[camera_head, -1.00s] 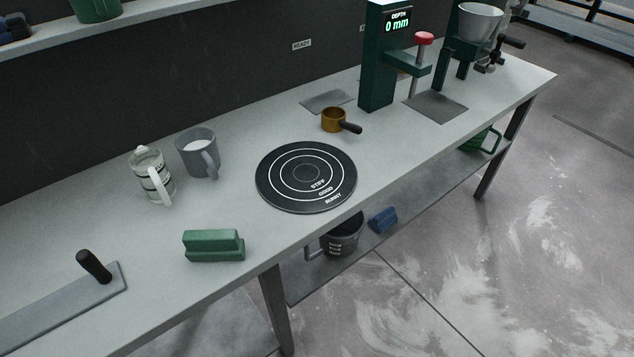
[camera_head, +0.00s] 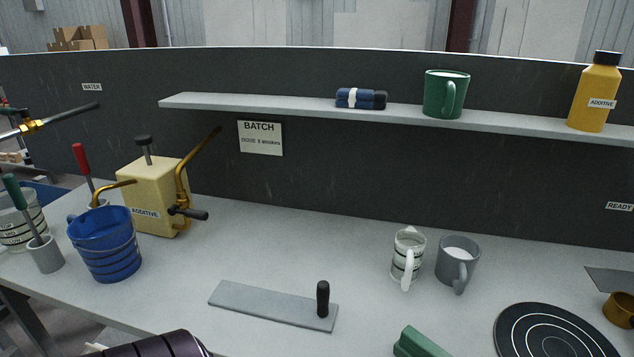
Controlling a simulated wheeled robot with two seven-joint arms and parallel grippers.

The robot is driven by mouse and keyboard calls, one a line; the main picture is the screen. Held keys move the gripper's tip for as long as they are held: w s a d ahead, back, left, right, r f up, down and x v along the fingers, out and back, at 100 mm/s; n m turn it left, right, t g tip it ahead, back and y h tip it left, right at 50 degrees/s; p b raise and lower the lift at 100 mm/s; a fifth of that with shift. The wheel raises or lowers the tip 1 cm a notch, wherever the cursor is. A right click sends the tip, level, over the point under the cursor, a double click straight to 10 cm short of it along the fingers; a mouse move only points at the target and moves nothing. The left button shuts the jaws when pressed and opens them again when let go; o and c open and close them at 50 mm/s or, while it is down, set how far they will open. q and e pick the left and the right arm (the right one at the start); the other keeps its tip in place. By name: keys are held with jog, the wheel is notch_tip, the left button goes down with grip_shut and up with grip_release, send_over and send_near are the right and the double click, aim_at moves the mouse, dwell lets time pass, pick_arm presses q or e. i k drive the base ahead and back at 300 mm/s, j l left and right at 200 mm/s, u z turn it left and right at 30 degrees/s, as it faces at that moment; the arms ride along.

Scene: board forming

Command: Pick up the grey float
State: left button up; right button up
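The grey float (camera_head: 265,303) is a long flat grey plate with a black upright knob handle near its right end. It lies flat on the bench in the lower middle of the head view, with nothing on it. A dark, ribbed rounded part at the bottom edge, left of centre, looks like part of my own arm. No gripper fingers show in this view.
A green block (camera_head: 420,343) lies right of the float, with a striped mug (camera_head: 407,257), a grey mug (camera_head: 457,262) and a black ringed disc (camera_head: 550,332) beyond. A blue mug (camera_head: 105,245) and an additive dispenser (camera_head: 155,195) stand left. A shelf (camera_head: 300,106) runs above.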

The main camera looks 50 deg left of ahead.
aim_at(320, 314)
jog(key=u, duration=1.85)
jog(key=j+z, duration=0.45)
jog(key=j, duration=1.1)
